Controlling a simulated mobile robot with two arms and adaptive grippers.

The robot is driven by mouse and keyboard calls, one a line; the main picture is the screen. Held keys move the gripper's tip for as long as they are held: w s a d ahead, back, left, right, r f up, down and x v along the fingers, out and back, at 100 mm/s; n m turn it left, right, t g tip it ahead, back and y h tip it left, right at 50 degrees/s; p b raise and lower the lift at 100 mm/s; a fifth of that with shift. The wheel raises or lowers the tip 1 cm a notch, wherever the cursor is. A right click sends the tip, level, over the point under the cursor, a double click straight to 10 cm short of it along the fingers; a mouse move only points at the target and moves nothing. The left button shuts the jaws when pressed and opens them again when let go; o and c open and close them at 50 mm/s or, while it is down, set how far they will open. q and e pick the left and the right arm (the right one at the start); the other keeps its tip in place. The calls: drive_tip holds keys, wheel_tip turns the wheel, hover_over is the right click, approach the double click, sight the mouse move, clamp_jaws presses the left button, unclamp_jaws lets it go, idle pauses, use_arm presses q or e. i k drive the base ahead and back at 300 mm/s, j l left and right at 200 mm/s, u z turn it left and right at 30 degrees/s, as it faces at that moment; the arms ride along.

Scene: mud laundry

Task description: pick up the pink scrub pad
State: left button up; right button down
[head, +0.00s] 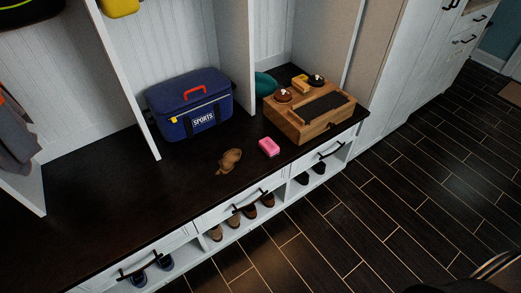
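The pink scrub pad (269,147) lies on the dark bench top (110,185), near its front edge. It is a small pink block with a lighter side. It sits just left of the wooden box and to the right of a brown object. Nothing covers it. Neither of my grippers shows in the head view.
A wooden box (281,122) with small items on top stands right of the pad. A brown lumpy object (229,160) lies to its left. A blue SPORTS bag (190,105) stands behind, beside a white divider (238,60). Shoes fill cubbies below; the dark floor (400,190) in front is clear.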

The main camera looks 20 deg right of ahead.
sight(271, 149)
drive_tip(key=i+l+u, duration=0.25)
drive_tip(key=l, duration=0.35)
drive_tip(key=i+l+u, duration=0.1)
drive_tip(key=i+l, duration=0.2)
drive_tip(key=i+l+u, duration=0.15)
drive_tip(key=l, duration=0.2)
drive_tip(key=i+l+u, duration=0.1)
drive_tip(key=l, duration=0.25)
